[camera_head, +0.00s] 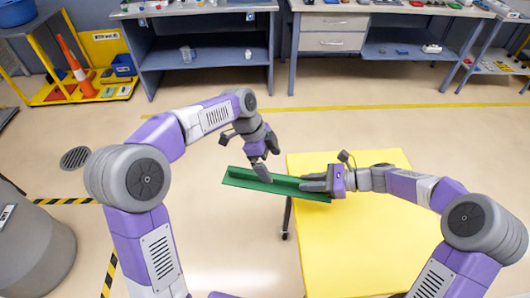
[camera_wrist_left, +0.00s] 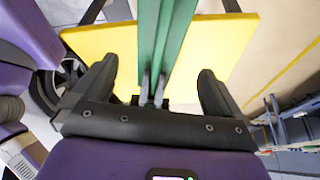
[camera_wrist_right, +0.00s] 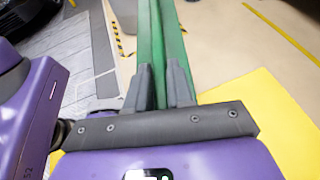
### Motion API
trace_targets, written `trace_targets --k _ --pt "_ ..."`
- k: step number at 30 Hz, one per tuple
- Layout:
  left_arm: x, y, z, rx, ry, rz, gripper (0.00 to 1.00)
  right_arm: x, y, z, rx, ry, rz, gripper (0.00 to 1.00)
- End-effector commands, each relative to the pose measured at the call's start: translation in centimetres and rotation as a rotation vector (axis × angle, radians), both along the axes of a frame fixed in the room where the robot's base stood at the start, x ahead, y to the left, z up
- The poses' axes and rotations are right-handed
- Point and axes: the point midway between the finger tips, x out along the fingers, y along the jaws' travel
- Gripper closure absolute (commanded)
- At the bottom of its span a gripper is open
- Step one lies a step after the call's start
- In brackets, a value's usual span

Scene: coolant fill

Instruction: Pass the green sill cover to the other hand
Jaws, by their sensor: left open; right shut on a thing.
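The green sill cover (camera_head: 240,178) is a long, narrow strip with a raised edge, held in the air at the left edge of the yellow table. My right gripper (camera_head: 308,182) is shut on its right part; in the right wrist view its fingers pinch the strip (camera_wrist_right: 160,35). My left gripper (camera_head: 266,162) is open over the cover's left-middle part. In the left wrist view its fingers (camera_wrist_left: 152,92) stand wide apart on either side of the green strip (camera_wrist_left: 163,40).
The yellow table (camera_head: 360,240) lies below and right of the cover. Grey workbenches (camera_head: 205,50) line the back wall. The floor between is clear.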

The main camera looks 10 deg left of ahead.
Motion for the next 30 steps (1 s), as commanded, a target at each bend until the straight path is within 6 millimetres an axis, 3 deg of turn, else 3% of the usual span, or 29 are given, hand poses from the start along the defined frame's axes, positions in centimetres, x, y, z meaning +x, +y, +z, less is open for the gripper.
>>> trace_targets --k 6,12,26,30 --pt "-0.1 -1.7 -4.1 0.000 0.004 -0.001 0.00 0.0 0.0 0.0 0.001 0.000 0.000 1.00" --pt "-0.1 -2.7 -6.6 0.000 0.003 0.001 0.00 0.0 0.0 0.1 0.001 0.000 0.000 1.00" --pt "-0.1 -3.1 -7.6 -0.001 0.000 0.003 0.00 0.0 0.0 0.1 0.001 0.000 0.000 1.00" --pt "-0.1 -3.1 -7.6 0.000 0.000 0.003 0.21 0.0 0.0 0.0 0.001 0.000 0.000 1.00"
